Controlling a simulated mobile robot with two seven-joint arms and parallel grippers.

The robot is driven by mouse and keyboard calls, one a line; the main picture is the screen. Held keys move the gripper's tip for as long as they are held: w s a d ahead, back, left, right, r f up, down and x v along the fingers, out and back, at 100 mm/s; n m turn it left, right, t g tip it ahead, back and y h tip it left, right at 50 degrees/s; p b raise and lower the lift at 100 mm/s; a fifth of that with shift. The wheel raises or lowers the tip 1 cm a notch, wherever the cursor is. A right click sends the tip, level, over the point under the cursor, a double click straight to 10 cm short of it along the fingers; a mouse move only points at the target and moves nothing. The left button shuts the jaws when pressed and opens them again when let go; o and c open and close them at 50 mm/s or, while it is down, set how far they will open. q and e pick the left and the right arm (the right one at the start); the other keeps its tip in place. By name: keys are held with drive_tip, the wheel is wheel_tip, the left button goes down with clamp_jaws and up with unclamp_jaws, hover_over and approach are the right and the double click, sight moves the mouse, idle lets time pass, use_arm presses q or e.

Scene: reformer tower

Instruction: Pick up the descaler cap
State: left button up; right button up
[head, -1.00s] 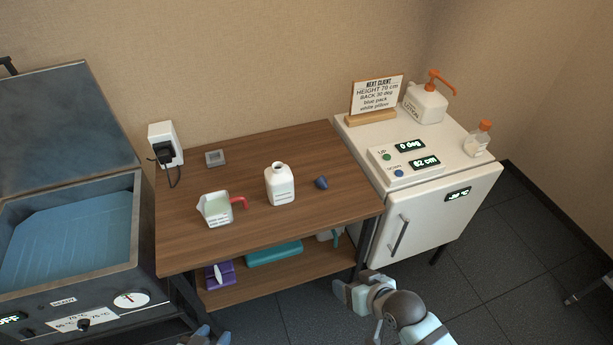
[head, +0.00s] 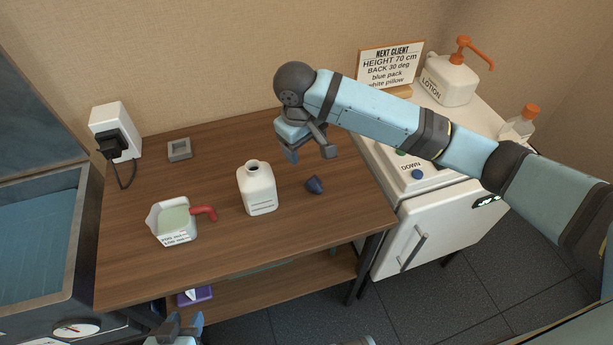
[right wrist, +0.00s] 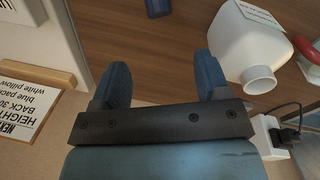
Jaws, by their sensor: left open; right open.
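The descaler cap (head: 315,185), a small dark blue cone-like piece, lies on the wooden table right of the open white bottle (head: 258,190). In the right wrist view the cap (right wrist: 158,7) is at the top edge, partly cut off, ahead of the gap between the fingers. My right gripper (head: 310,153) is open and empty, above the table and just behind the cap in the picture, apart from it. It also shows open in the right wrist view (right wrist: 160,72). My left gripper (head: 180,328) is open at the bottom edge, in front of the table.
A jug (head: 172,222) with a red handle stands left of the bottle. A small grey square (head: 180,149) lies at the back. The white cabinet (head: 405,245) with sign, lotion pump and buttons stands right, partly behind my right arm. The table's front left is clear.

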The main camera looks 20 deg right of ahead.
sight(313, 177)
drive_tip(key=f, duration=0.5)
drive_tip(key=d+f+b, duration=0.1)
drive_tip(key=f, duration=0.2)
drive_tip(key=shift+d+f+b, duration=0.15)
drive_tip(key=shift+d+f, duration=0.05)
drive_tip(key=shift+f, duration=0.7)
drive_tip(key=shift+d+f+b, duration=0.15)
drive_tip(key=shift+f, duration=0.7)
drive_tip(key=shift+d+f+b, duration=0.15)
drive_tip(key=shift+d+f, duration=0.05)
drive_tip(key=shift+f, duration=0.7)
drive_tip(key=c, duration=1)
